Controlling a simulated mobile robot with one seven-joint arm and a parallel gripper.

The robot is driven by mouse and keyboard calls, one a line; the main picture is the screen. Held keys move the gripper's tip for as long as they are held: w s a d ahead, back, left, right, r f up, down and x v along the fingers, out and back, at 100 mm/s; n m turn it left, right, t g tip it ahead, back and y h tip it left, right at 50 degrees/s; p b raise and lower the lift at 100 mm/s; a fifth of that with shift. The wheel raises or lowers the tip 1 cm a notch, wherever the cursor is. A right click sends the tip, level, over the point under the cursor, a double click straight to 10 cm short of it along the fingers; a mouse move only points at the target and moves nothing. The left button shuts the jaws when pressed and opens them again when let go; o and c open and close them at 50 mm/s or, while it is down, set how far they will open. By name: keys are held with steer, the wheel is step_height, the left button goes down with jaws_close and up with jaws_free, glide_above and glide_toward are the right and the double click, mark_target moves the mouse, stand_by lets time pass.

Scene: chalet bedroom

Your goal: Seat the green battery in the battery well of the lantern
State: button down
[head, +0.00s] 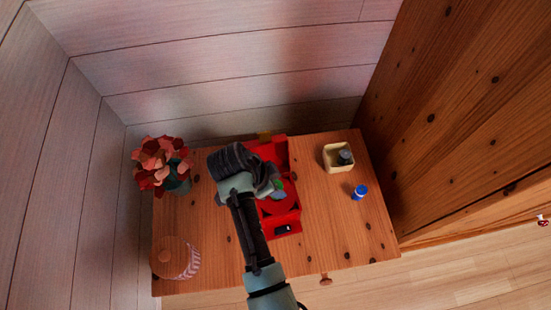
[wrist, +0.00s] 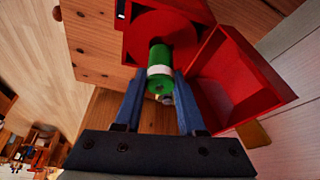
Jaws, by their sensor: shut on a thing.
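The red lantern (head: 285,213) lies on the wooden dresser top, partly hidden behind my arm in the head view. In the wrist view the lantern (wrist: 201,16) shows a round red part and an open, box-shaped red compartment (wrist: 240,75) at right. I cannot tell for sure whether that compartment is the battery well. My gripper (wrist: 157,88) is shut on the green battery (wrist: 160,60), which has a white band and a metal tip toward me. The battery is in front of the round part; whether it touches is unclear. In the head view my gripper (head: 274,188) is over the lantern.
A beige box (head: 332,162) holding a dark cylinder (head: 345,157) and a blue cylinder (head: 360,192) stand right of the lantern. A potted red flower (head: 160,163) and a wooden-topped striped jar (head: 173,258) stand at left. The dresser's front right (head: 350,235) is clear. A wall rises behind.

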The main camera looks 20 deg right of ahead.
steer(key=shift+f+b, duration=0.35)
steer(key=shift+f, duration=1.3)
steer(key=shift+f, duration=0.15)
steer(key=c, duration=0.5)
jaws_free()
